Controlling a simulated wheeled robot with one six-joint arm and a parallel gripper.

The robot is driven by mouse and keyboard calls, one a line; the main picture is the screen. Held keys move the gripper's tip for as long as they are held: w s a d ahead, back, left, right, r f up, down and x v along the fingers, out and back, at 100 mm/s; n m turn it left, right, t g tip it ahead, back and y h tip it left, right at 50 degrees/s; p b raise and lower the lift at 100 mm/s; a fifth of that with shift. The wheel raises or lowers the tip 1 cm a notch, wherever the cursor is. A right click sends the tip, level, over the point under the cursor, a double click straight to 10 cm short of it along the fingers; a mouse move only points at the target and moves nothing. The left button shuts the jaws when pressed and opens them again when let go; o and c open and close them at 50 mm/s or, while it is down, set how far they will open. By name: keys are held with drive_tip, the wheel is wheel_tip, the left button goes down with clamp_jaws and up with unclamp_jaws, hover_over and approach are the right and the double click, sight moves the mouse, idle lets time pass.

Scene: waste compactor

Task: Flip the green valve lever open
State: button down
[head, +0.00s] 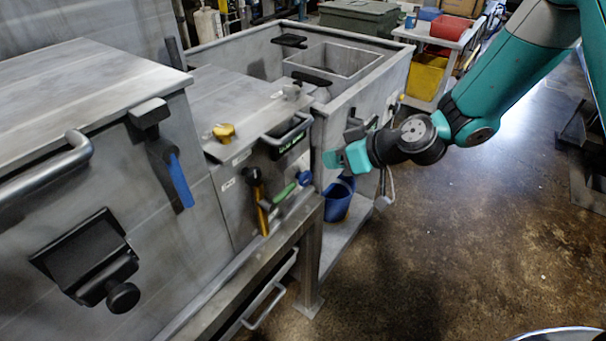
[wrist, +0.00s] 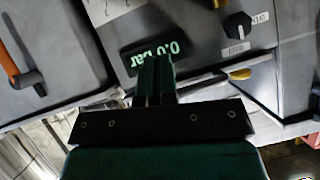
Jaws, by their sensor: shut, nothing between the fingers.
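The green valve lever (head: 284,193) is on the front of the grey compactor panel in the head view, to the right of a yellow-handled lever (head: 262,215). It slants up to the right toward a blue part. My gripper (head: 330,159) is shut and empty, up and to the right of the green lever and apart from it in the picture. In the wrist view its closed fingers (wrist: 155,75) reach in front of a display reading 0.0 bar (wrist: 150,55). I cannot make out the green lever in the wrist view.
A yellow knob (head: 224,132) sits on the panel top. A blue-handled lever (head: 180,180) and a round black knob (head: 122,297) are on the left cabinet. A blue bucket (head: 337,202) stands behind the frame.

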sight(279, 194)
drive_tip(key=w+a+f+p, duration=0.3)
drive_tip(key=a+f, duration=0.3)
drive_tip(key=f, duration=0.2)
drive_tip(key=shift+a+p, duration=0.15)
drive_tip(key=shift+p, duration=0.2)
